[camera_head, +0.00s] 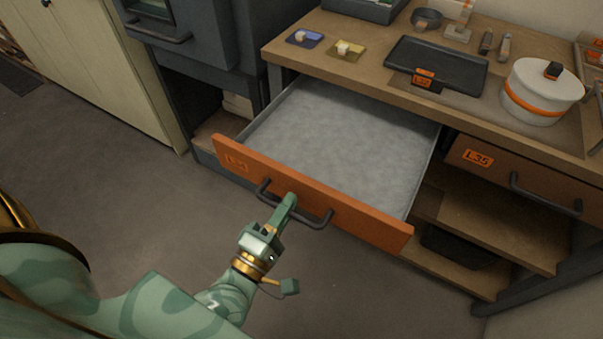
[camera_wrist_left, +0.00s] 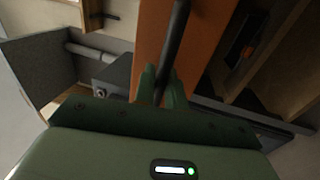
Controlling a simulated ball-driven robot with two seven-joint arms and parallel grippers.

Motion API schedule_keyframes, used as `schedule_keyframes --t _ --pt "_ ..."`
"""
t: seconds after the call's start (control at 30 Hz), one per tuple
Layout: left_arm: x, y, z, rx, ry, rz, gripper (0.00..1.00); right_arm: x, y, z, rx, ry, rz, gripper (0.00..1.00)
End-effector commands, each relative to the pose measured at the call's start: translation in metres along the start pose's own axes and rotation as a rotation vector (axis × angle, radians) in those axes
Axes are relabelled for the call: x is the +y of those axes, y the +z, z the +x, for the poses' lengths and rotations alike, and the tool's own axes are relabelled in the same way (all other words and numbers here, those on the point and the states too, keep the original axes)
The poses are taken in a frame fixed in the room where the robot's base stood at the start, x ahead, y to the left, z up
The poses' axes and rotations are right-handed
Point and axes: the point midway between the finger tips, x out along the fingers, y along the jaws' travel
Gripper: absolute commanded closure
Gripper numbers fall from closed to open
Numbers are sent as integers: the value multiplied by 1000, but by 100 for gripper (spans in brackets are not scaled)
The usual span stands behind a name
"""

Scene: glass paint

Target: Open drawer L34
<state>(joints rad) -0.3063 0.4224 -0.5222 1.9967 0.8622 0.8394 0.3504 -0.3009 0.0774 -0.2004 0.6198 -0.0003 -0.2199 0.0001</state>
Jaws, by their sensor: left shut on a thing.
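Drawer L34 (camera_head: 335,196) has an orange-brown front with a label at its left end. It is pulled well out from under the worktop, and its grey, empty-looking inside shows. Its dark bar handle (camera_head: 318,219) runs along the middle of the front. My left gripper (camera_head: 288,203) is shut on the handle. In the left wrist view the green fingers (camera_wrist_left: 162,88) close on either side of the dark handle (camera_wrist_left: 174,45), with the orange front behind it. My right gripper is in neither view.
Closed drawer L35 (camera_head: 520,176) is at the right, above open shelves. On the worktop (camera_head: 375,87) are a black tray (camera_head: 436,67), a white pot with an orange band (camera_head: 540,92) and small blue and yellow pads. A dark cabinet (camera_head: 190,45) stands at the left. The floor in front is clear.

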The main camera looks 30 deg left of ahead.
Motion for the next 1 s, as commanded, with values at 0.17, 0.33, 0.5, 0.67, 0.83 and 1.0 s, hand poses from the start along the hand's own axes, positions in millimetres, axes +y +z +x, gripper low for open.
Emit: schedule_keyframes --t 0.17,0.33,0.5,0.67,0.83,1.0 --pt "3 0 -18 0 -2 0 100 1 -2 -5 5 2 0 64" --pt "4 0 -24 1 -1 1 100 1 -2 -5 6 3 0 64" --pt "4 0 -24 1 -1 1 100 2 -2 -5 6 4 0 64" --pt "3 0 -24 1 -2 1 79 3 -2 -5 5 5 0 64" --pt "4 0 -24 1 -1 1 70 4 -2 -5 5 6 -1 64" --pt "4 0 -24 1 0 0 70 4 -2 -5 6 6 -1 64"
